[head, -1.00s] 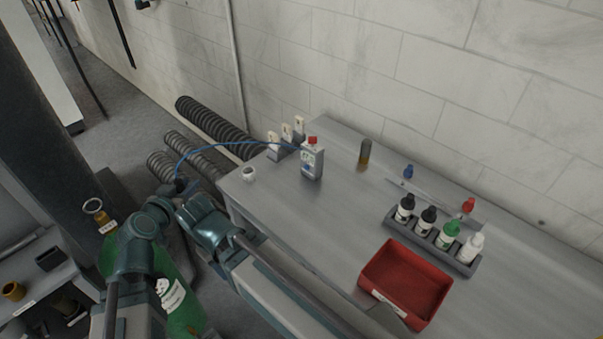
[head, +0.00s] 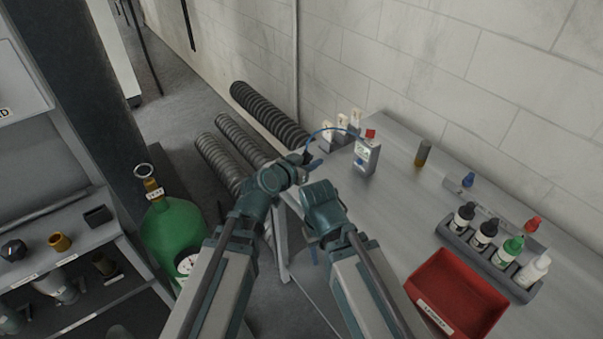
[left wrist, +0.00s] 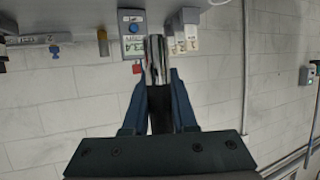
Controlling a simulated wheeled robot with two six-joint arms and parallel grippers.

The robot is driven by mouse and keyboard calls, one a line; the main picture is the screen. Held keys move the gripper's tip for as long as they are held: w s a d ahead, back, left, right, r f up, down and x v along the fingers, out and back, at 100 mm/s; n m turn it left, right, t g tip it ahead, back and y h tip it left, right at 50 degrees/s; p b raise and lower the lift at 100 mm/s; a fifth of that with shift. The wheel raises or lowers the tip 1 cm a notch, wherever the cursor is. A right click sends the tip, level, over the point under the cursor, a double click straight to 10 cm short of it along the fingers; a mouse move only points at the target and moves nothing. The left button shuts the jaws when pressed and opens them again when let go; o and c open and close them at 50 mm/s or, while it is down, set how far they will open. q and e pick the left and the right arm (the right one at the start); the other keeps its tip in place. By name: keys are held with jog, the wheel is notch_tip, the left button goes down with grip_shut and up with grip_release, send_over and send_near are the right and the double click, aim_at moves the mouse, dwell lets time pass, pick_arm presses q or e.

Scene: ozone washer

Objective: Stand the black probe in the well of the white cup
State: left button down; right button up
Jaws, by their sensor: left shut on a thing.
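My left gripper (head: 303,159) is at the near left corner of the grey bench in the head view. In the left wrist view my left gripper (left wrist: 158,85) is shut on the black probe (left wrist: 160,112), whose silver end (left wrist: 155,58) points away from the camera. A blue cable arcs from the gripper to the white and grey meter (head: 366,157) on the bench. The meter also shows in the left wrist view (left wrist: 132,44). I cannot make out the white cup now; my left wrist covers that corner.
A red tray (head: 457,293) and a rack of dropper bottles (head: 487,256) stand on the right of the bench. White packs (head: 342,128) stand behind the meter. Ribbed black hoses (head: 270,115) and a green cylinder (head: 178,235) are off the bench. The bench's middle is clear.

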pick_arm(q)
jog(key=w+a+f+b, duration=0.1)
jog(key=w+f+b, duration=0.2)
jog(key=f+b, duration=0.2)
notch_tip(320, 180, down, 3)
jog(key=shift+w+a+r+n+y+b, duration=0.1)
jog(key=shift+w+a+n+y+b, duration=0.2)
jog(key=shift+b, duration=0.1)
pick_arm(e)
notch_tip(320, 180, down, 8)
jog(key=shift+r, duration=0.15)
pick_arm(q)
jog(key=w, duration=0.5)
jog(key=w+f+b, duration=0.1)
jog(key=w, duration=0.9)
jog(key=shift+w+a+f, duration=0.2)
jog(key=shift+w, duration=0.1)
notch_tip(320, 180, down, 4)
jog(key=b, duration=0.4)
jog(key=shift+w+r, duration=0.15)
jog(key=shift+r, duration=0.1)
pick_arm(e)
notch_tip(320, 180, down, 5)
pick_arm(q)
jog(key=shift+f, duration=0.1)
jog(key=shift+f, duration=0.15)
jog(key=c, duration=0.7)
grip_release()
